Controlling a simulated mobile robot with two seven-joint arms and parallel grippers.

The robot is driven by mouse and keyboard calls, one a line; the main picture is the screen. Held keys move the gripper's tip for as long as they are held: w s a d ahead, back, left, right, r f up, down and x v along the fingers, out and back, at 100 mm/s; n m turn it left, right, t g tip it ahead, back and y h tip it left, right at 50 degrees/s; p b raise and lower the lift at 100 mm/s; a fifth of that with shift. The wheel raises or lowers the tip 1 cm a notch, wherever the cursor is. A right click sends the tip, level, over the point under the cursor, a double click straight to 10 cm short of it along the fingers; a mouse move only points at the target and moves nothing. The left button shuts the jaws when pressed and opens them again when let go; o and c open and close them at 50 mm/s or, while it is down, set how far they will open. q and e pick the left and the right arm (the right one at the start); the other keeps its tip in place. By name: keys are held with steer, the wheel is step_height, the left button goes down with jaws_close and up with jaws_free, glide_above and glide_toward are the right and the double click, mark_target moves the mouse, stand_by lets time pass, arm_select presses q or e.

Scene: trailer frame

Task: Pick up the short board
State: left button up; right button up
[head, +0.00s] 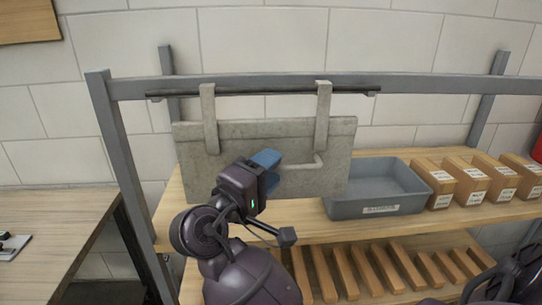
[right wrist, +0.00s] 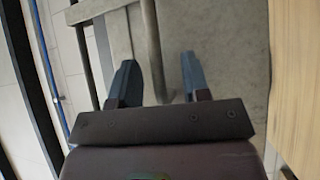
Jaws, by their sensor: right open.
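A grey rectangular board (head: 225,140) hangs by two straps from a dark bar in the head view. A thin bent handle (head: 305,164) sticks out from its face. My right gripper (head: 267,162) has blue fingers and is in front of the board, at the left end of the handle. In the right wrist view its two fingers (right wrist: 160,75) are apart, with a grey rod (right wrist: 155,60) between them and clear space beside it. Several wooden boards (head: 345,273) of differing lengths lie on the lower shelf; which one is the short board I cannot tell. My left gripper is not visible.
A grey bin (head: 375,207) and several cardboard boxes (head: 465,180) stand on the upper shelf (head: 445,219) to the right. A grey metal frame (head: 122,165) surrounds the shelves. A wooden table (head: 50,215) is at the left.

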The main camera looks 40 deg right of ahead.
steer(key=shift+d, duration=0.2)
steer(key=shift+a, duration=0.1)
jaws_close()
steer(key=shift+r, duration=0.1)
